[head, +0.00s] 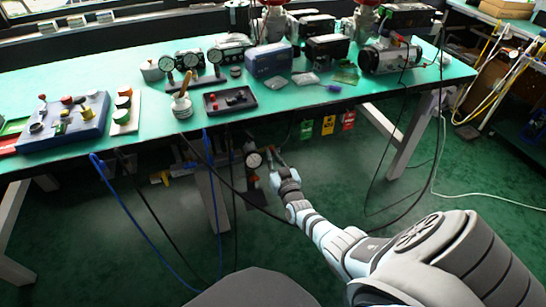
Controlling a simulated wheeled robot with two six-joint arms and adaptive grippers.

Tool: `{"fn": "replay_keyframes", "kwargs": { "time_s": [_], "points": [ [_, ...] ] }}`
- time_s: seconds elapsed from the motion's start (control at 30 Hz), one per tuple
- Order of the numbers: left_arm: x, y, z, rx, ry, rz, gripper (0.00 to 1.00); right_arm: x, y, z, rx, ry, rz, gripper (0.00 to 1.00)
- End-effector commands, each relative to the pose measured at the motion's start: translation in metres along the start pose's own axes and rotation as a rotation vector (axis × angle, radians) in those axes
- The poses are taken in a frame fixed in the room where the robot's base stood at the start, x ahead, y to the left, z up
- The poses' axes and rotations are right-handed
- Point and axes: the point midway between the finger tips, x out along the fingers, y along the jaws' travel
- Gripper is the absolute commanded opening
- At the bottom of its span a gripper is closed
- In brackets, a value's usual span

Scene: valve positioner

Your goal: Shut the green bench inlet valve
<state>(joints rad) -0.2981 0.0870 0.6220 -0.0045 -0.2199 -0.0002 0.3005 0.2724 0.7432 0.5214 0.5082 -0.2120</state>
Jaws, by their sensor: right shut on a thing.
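My right arm reaches from the lower right to the pipework under the front edge of the bench. My right gripper (273,160) is shut on a small part there, beside a round pressure gauge (254,160). The part appears to be the inlet valve's handle, but the gripper covers most of it and its green colour and angle cannot be made out. My left gripper is not in view.
The green-topped bench (150,58) carries a blue button box (65,120), gauges, a black tray (230,100) and an actuator (390,58). Blue (125,205) and black hoses hang in front. Coloured tags (328,125) hang right of the gripper. A bench leg (395,150) stands farther right.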

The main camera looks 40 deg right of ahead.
Motion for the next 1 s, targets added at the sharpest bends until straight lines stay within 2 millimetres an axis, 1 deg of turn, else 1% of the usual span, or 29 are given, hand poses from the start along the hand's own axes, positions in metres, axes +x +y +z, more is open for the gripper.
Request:
{"fn": "replay_keyframes", "kwargs": {
  "time_s": [0.17,0.2,0.3,0.5,0.57,0.67,0.77,0.8,0.87,1.0],
  "points": [
    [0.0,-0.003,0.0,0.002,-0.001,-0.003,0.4,0.0,0.0,0.001,-0.002,-0.002,-0.001,0.0],
    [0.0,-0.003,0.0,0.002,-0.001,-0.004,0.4,0.0,0.0,0.001,-0.002,-0.002,-0.001,0.15],
    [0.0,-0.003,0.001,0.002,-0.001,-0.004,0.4,0.0,0.0,0.001,-0.001,-0.002,-0.001,0.28],
    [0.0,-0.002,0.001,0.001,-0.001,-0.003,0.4,0.0,0.0,0.0,-0.001,-0.001,0.0,0.28],
    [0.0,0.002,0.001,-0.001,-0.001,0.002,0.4,0.0,0.0,0.0,-0.001,-0.001,0.0,0.28],
    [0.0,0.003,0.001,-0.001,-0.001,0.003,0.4,-0.005,0.0,0.001,-0.002,0.0,0.0,0.28],
    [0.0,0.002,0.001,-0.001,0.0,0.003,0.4,-0.018,0.0,0.001,-0.001,0.0,-0.001,0.28],
    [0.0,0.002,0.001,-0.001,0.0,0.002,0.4,-0.026,0.0,0.001,0.0,-0.001,-0.003,0.28],
    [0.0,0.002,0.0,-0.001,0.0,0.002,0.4,-0.043,0.0,0.002,0.0,-0.002,-0.002,0.28],
    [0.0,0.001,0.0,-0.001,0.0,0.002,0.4,-0.084,0.0,0.002,0.0,-0.004,-0.002,0.28]
  ]
}}
